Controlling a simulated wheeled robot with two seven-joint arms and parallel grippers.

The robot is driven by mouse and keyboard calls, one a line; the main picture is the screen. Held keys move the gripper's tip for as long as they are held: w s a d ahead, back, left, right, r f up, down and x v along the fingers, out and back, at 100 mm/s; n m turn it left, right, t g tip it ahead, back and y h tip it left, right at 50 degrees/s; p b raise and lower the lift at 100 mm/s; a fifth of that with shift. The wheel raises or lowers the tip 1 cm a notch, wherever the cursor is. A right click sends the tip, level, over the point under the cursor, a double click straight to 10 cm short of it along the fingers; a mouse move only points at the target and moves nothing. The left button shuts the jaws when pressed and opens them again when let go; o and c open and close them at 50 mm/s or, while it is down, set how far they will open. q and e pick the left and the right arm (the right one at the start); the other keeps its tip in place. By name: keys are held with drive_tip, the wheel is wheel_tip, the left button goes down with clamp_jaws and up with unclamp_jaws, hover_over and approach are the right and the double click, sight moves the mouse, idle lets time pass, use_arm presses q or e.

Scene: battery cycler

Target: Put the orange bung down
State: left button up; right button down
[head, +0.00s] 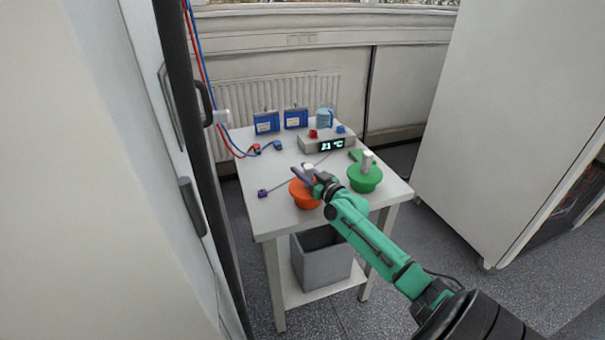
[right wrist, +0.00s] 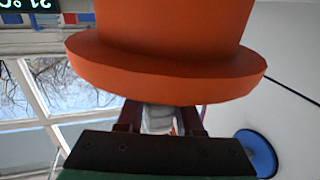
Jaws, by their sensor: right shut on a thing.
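The orange bung (head: 302,197) is at the front middle of the white table in the head view. It fills the top of the right wrist view (right wrist: 165,65), its wide rim towards the gripper. My right gripper (head: 311,174) is above it and shut on its pale knob (right wrist: 158,118), between the two dark fingers. The gripper and arm hide part of the bung. I cannot tell whether its underside touches the tabletop. My left gripper is not in view.
A green bung (head: 364,179) with a pale knob stands just right. Behind are a box with a display (head: 328,143), blue boxes (head: 266,123) and a light-blue mug (head: 324,118). A purple-ended rod (head: 263,193) lies left. A grey bin (head: 321,262) is below.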

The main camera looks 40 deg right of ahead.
drive_tip(key=c, duration=0.6)
unclamp_jaws()
drive_tip(key=shift+o, duration=0.2)
drive_tip(key=shift+s, duration=0.1)
drive_tip(key=s, duration=1.2)
drive_tip(key=shift+a, duration=0.25)
drive_tip(key=shift+r, duration=0.1)
